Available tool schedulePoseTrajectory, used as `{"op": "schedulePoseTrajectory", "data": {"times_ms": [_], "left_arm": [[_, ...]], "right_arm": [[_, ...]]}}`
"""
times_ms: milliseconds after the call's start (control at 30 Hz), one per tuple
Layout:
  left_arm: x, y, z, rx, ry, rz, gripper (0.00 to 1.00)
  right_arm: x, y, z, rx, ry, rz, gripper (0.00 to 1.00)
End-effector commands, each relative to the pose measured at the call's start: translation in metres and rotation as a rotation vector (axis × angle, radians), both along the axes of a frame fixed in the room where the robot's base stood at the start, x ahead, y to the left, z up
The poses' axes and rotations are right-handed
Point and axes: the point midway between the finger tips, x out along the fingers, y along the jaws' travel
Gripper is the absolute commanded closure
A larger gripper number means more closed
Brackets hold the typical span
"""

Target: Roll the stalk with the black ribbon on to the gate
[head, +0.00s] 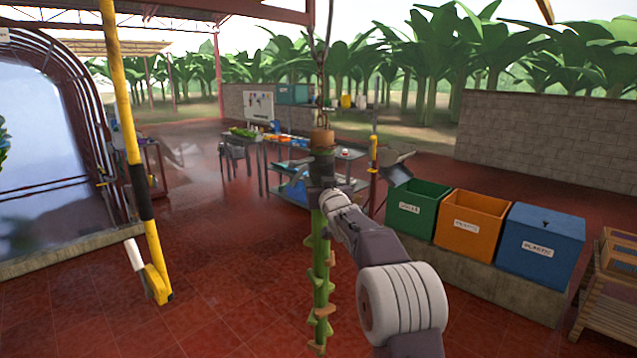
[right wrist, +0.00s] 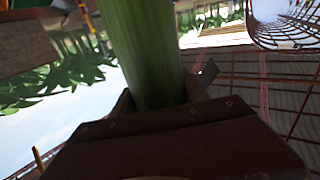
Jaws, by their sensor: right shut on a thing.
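A green stalk (head: 320,265) with several brownish stubs hangs upright from a chain (head: 320,75) below an orange-brown block (head: 321,138). My right gripper (head: 321,178) is shut around its upper part. In the right wrist view the smooth green stalk (right wrist: 145,55) runs up out of the jaws of the right gripper (right wrist: 160,105). I cannot tell a black ribbon from the dark gripper parts there. A slanted yellow pole with a black band (head: 132,130) stands at the left, apart from the stalk; I cannot tell whether it is the gate. My left gripper is not in view.
Green (head: 418,207), orange (head: 470,222) and blue (head: 541,243) bins stand on a low block at the right. A metal table (head: 318,165) stands behind the stalk. A curved-frame structure (head: 45,150) is at far left. Red floor between pole and stalk is clear.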

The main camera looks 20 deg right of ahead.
Motion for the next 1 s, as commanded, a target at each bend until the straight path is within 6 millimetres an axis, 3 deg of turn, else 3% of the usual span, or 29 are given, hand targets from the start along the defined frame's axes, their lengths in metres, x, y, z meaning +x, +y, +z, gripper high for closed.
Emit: {"op": "schedulePoseTrajectory", "data": {"times_ms": [33,133,167,233,600,1000], "left_arm": [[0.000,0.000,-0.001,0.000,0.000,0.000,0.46],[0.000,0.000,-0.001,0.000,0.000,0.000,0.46],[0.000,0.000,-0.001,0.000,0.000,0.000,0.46],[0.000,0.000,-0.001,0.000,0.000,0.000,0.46],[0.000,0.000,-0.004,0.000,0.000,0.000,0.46],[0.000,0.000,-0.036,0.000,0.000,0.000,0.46]], "right_arm": [[0.001,-0.001,-0.011,0.004,0.021,-0.002,1.00],[0.001,-0.001,-0.010,0.004,0.021,-0.002,1.00],[0.001,-0.001,-0.010,0.005,0.020,-0.002,0.45],[0.001,-0.001,-0.009,0.005,0.018,-0.002,0.27],[-0.004,0.000,-0.005,0.003,0.006,-0.001,0.27],[-0.069,0.012,-0.008,0.004,0.010,-0.003,0.27]]}}
